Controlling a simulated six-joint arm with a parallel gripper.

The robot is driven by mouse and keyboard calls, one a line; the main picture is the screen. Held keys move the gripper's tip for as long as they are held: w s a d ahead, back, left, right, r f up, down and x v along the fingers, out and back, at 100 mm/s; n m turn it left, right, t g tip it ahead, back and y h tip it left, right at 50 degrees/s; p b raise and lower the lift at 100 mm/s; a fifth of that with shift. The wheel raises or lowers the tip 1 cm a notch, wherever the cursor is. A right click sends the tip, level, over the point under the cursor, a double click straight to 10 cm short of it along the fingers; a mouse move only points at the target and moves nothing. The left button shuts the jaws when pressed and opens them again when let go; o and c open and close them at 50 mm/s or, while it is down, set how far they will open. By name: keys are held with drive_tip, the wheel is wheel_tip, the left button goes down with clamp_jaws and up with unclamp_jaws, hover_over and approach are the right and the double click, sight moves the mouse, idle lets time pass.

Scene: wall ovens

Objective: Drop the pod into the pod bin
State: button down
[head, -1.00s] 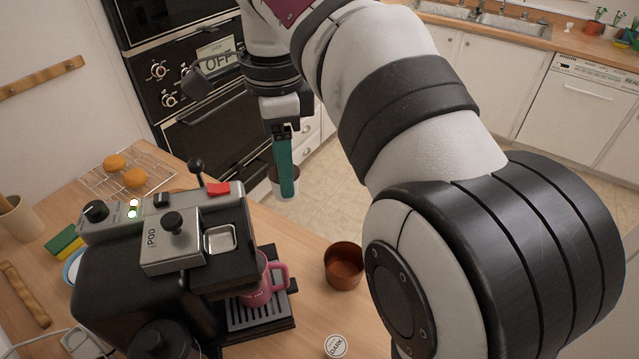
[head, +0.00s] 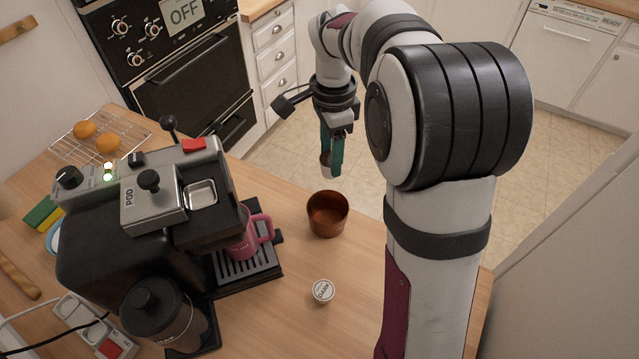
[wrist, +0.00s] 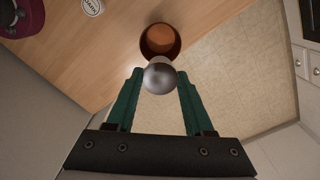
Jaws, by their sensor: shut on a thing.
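The held pod (head: 325,160) is a small silvery cup. My gripper (head: 331,168) is shut on it between its green fingers, pointing down. In the wrist view the pod (wrist: 159,77) shows as a round metallic shape between the fingertips. The pod bin, a round copper-brown cup (head: 327,214), stands on the wooden counter. In the head view it appears just below the held pod, and the two look apart. In the wrist view the bin (wrist: 160,38) lies just beyond the pod, its near rim partly hidden by it.
A white-lidded pod marked DARK (head: 322,291) lies on the counter in front of the bin. A black coffee machine (head: 110,240) with a pink mug (head: 252,235) on its tray stands to the left. The counter edge is close behind the bin.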

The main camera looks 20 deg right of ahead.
wheel_tip(320, 180, down, 8)
drive_tip(key=d, duration=0.1)
drive_tip(key=shift+d, duration=0.25)
drive_tip(key=shift+c, duration=1)
unclamp_jaws()
drive_tip(key=shift+r, duration=0.1)
wheel_tip(320, 180, up, 16)
drive_tip(key=shift+f, duration=0.1)
